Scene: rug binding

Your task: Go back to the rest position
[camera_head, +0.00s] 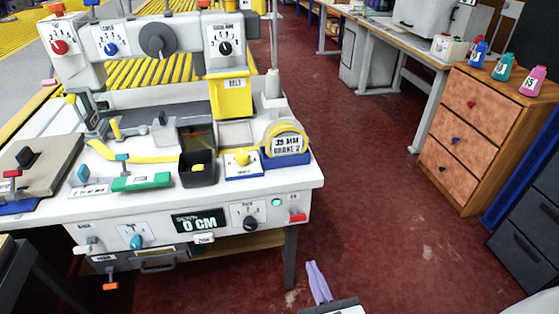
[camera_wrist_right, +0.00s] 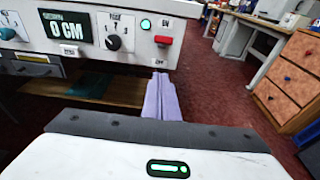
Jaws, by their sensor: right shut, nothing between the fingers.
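My right gripper (camera_head: 319,283) shows at the bottom of the head view, with its lavender fingers together and nothing between them. It hangs over the red floor, just right of the sewing table's front leg. In the right wrist view the closed fingers (camera_wrist_right: 161,97) point toward the table's front panel, below the green light and red switch. My left gripper is not in view.
The white sewing table (camera_head: 255,196) carries a binding machine, dials, a black bin (camera_head: 197,170) and a yellow tape roll (camera_head: 286,140). A wooden drawer cabinet (camera_head: 472,140) with thread spools stands at right. Red floor (camera_head: 375,215) between them is clear.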

